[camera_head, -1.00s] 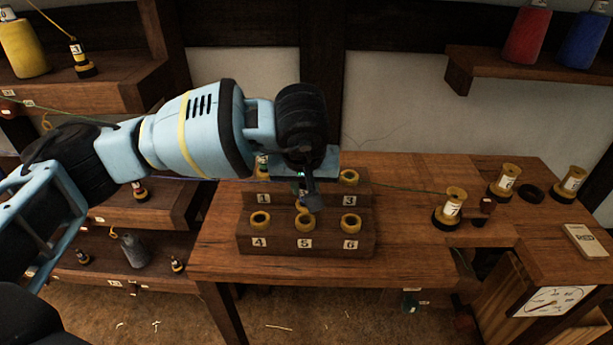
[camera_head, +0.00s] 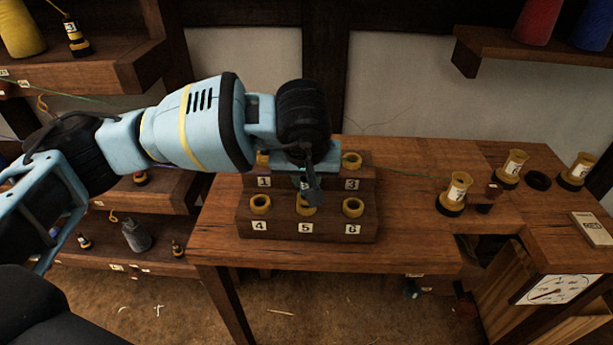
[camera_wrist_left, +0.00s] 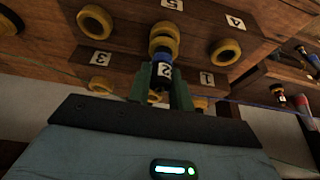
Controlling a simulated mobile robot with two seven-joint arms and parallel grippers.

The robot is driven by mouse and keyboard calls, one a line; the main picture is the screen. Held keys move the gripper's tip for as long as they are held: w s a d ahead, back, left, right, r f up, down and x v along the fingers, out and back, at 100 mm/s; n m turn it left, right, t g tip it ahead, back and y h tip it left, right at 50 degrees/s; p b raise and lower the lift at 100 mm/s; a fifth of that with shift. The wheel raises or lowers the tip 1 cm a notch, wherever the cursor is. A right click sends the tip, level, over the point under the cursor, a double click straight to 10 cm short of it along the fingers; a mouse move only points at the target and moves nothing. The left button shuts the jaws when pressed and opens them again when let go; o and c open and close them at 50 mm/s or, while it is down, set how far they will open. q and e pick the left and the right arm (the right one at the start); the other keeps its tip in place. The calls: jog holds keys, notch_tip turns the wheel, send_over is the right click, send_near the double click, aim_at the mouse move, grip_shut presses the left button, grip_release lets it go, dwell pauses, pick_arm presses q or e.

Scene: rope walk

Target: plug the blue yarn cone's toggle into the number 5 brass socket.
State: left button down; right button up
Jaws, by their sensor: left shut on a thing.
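My left gripper (camera_head: 310,187) is over the stepped wooden socket block (camera_head: 270,228) and overlaps the number 5 brass socket (camera_head: 303,210) in the head view. In the left wrist view, its green fingers (camera_wrist_left: 167,92) are shut on a dark toggle (camera_wrist_left: 162,72) with a blue band and a label "2". The toggle's far end lines up with the number 5 socket (camera_wrist_left: 163,28) and seems to touch it; how far it goes in is hidden. A blue yarn cone (camera_head: 590,25) stands on the upper right shelf. My right gripper is not in view.
Sockets 4 (camera_head: 260,204) and 6 (camera_head: 353,207) flank number 5, with an upper row behind. Brass spools (camera_head: 455,192) stand on the bench to the right. A green line (camera_head: 405,171) crosses behind the block. The bench front is clear.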

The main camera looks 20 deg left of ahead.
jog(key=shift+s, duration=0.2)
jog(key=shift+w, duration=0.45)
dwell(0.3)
pick_arm(q)
jog(key=shift+f, duration=0.35)
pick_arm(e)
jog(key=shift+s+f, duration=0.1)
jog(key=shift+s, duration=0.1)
pick_arm(q)
jog(key=shift+f, duration=0.3)
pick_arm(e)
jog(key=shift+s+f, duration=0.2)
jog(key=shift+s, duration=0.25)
pick_arm(q)
jog(key=c, duration=1.5)
grip_release()
jog(key=shift+c, duration=0.2)
